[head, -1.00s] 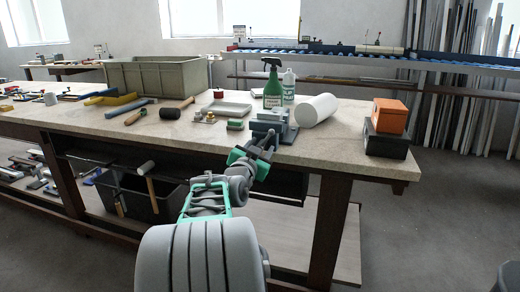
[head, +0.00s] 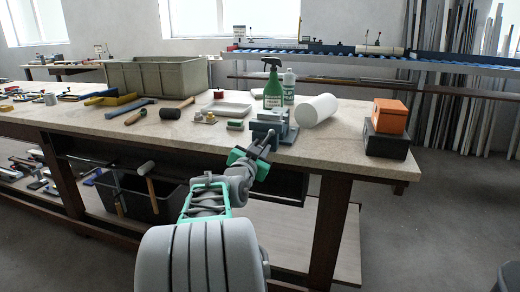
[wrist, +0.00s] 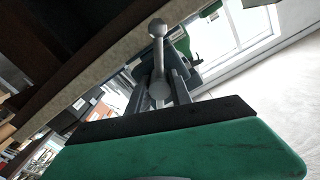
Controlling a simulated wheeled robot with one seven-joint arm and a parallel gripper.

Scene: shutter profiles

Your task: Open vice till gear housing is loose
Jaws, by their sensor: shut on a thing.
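The blue-grey vice (head: 270,126) stands at the front edge of the bench, with its screw end towards me. In the wrist view, its bar handle (wrist: 157,30) with a round knob shows beyond my finger. My gripper (head: 263,147) is at the front of the vice, below the bench top's level. It is shut on the vice handle, though the contact itself is mostly hidden. One green and black finger fills the lower wrist view (wrist: 165,122). I cannot make out the gear housing apart from the vice jaws.
Orange (head: 390,115) and black (head: 386,142) boxes are at the right. A mallet (head: 172,112) and a grey-green crate (head: 157,74) are at the left.

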